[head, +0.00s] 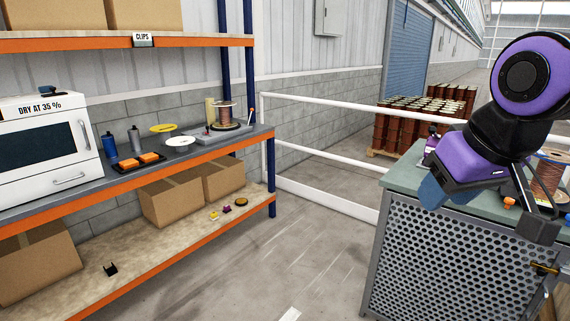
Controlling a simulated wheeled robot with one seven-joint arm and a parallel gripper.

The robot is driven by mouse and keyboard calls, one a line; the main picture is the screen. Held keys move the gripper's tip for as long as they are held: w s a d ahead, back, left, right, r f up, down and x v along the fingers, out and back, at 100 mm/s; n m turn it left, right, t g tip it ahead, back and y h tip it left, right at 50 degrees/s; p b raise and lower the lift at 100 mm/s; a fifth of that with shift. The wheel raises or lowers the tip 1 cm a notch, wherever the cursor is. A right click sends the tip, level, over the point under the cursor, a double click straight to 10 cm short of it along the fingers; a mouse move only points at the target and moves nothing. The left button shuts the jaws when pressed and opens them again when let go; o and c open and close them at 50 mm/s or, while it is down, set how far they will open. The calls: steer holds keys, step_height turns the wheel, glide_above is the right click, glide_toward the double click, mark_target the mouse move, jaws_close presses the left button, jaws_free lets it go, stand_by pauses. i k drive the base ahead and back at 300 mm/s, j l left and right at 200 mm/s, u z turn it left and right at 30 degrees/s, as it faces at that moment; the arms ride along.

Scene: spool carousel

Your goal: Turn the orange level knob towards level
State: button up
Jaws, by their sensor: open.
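A small orange knob (510,203) shows on the green-topped bench at the right, just left of my gripper's dark fingers. It is small and partly crowded by the gripper, so its markings and the way it points cannot be read. My gripper (541,216) hangs from the purple and black arm over the front of this bench. It is open, with nothing seen between the fingers. I cannot tell whether it touches the knob.
The perforated bench (402,181) also bears a wire spool (547,178), partly behind my arm. A brass-coloured fitting (545,269) sticks out at its right. A shelf rack (245,137) stands left, and a white railing (330,154) runs behind. The floor between is clear.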

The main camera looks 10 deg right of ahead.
mark_target(508, 201)
steer(key=i+u, duration=0.1)
steer(key=i, duration=1.6)
steer(key=i+z, duration=0.45)
steer(key=i+j+z, duration=0.25)
steer(key=z, duration=0.15)
steer(key=i+z, duration=0.25)
steer(key=z, duration=0.25)
steer(key=i+j+z, duration=0.2)
steer(key=z, duration=0.3)
steer(key=i+j+z, duration=0.2)
steer(key=z, duration=0.3)
steer(key=i+j+z, duration=0.15)
steer(key=j+z, duration=0.3)
steer(key=l, duration=0.4)
steer(key=i+l, duration=0.15)
steer(key=l, duration=0.3)
steer(key=l+z, duration=0.1)
steer(key=l, duration=0.3)
steer(key=i+l, duration=0.15)
steer(key=l, duration=0.3)
